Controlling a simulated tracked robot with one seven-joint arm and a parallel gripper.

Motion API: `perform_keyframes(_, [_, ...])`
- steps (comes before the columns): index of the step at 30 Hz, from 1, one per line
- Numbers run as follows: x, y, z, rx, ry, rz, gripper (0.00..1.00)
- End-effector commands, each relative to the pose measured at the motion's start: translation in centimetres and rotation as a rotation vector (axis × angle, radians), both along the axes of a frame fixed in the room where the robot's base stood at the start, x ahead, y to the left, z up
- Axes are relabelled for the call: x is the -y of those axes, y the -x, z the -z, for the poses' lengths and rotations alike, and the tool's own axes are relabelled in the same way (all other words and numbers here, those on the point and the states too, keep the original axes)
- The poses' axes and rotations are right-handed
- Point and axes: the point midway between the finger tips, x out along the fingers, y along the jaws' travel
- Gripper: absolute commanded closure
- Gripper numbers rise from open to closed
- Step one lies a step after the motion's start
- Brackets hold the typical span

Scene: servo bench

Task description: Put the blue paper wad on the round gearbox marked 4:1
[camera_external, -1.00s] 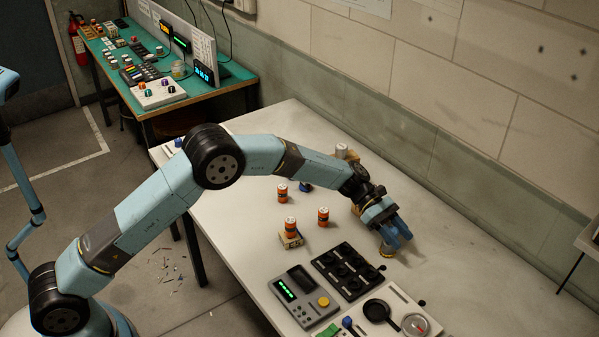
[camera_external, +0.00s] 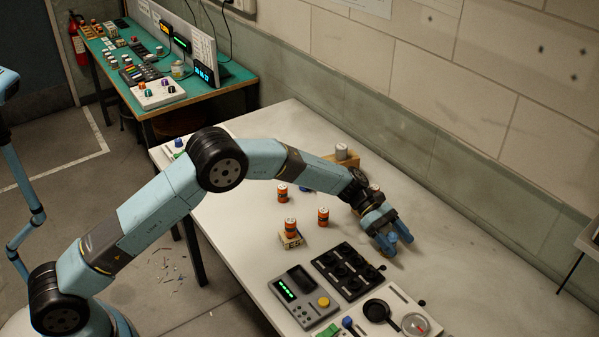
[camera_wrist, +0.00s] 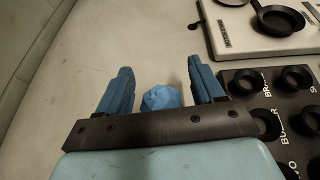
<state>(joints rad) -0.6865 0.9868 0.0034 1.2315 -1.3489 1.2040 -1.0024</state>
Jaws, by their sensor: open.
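My gripper (camera_external: 394,242) is open, low over the right part of the white bench, with its two blue fingers spread. The wrist view shows the fingers (camera_wrist: 160,92) on either side of the blue paper wad (camera_wrist: 160,98), with a small gap on each side. In the external view I cannot make the wad out at the gripper. I cannot read a 4:1 mark in any view, so I cannot tell which thing is that gearbox.
Several orange cylinders (camera_external: 323,217) stand left of my gripper, one on a small labelled block (camera_external: 291,241). A black socket tray (camera_external: 348,271), a grey meter (camera_external: 304,298) and a pale panel with black dishes (camera_wrist: 232,33) lie nearby. The bench's right side is clear.

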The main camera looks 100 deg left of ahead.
Motion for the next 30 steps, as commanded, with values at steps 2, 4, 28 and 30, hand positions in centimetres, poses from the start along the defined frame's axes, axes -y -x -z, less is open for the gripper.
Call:
perform_keyframes(2, [0.0, 0.0, -0.2, 0.001, -0.001, 0.0, 0.33])
perform_keyframes(4, [-0.4, 0.4, -0.4, 0.0, 0.0, -0.001, 0.33])
perform_keyframes(28, [-7.1, 8.3, -4.7, 0.0, 0.0, -0.001, 0.33])
perform_keyframes(30, [-7.2, 8.5, -4.7, 0.0, 0.0, -0.001, 0.33])
